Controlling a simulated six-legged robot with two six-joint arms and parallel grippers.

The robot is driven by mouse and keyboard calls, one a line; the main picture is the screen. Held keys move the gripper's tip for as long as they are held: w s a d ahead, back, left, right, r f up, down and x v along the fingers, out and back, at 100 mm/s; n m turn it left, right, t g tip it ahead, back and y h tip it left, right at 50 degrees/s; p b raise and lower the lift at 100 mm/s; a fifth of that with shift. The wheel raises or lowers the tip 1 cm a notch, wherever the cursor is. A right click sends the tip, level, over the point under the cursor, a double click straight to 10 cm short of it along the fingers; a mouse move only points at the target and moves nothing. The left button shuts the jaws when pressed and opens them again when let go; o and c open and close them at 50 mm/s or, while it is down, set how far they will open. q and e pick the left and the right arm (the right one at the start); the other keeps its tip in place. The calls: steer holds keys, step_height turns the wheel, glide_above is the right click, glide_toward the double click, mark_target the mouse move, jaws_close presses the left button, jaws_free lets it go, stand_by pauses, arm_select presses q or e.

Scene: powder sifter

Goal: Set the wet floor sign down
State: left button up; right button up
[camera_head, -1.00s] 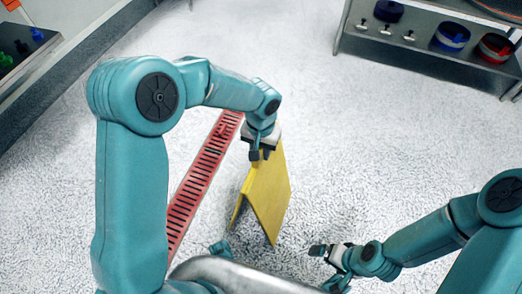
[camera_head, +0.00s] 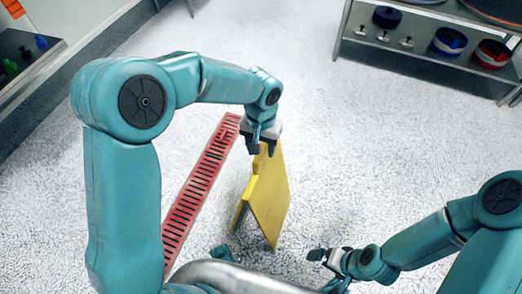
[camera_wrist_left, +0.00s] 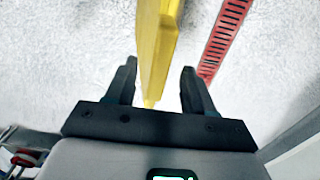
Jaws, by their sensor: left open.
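The yellow wet floor sign (camera_head: 268,200) stands on the pale floor as a folded A-shape, its legs spread. My left gripper (camera_head: 262,146) is at the top edge of the sign. In the left wrist view the sign's yellow edge (camera_wrist_left: 156,50) lies between the two open fingers of the left gripper (camera_wrist_left: 158,88), with gaps on both sides. My right gripper (camera_head: 318,255) is low at the right of the sign, apart from it; its jaws are too small to judge.
A red slotted drain strip (camera_head: 200,185) runs along the floor left of the sign. A metal shelf (camera_head: 420,60) with blue and red containers stands at the back right. A bench (camera_head: 22,75) is at the far left. The floor between is clear.

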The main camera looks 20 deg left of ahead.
arm_select(q)
step_height(320, 180, up, 6)
steer(key=shift+r+p, duration=0.15)
steer(key=shift+p, duration=0.6)
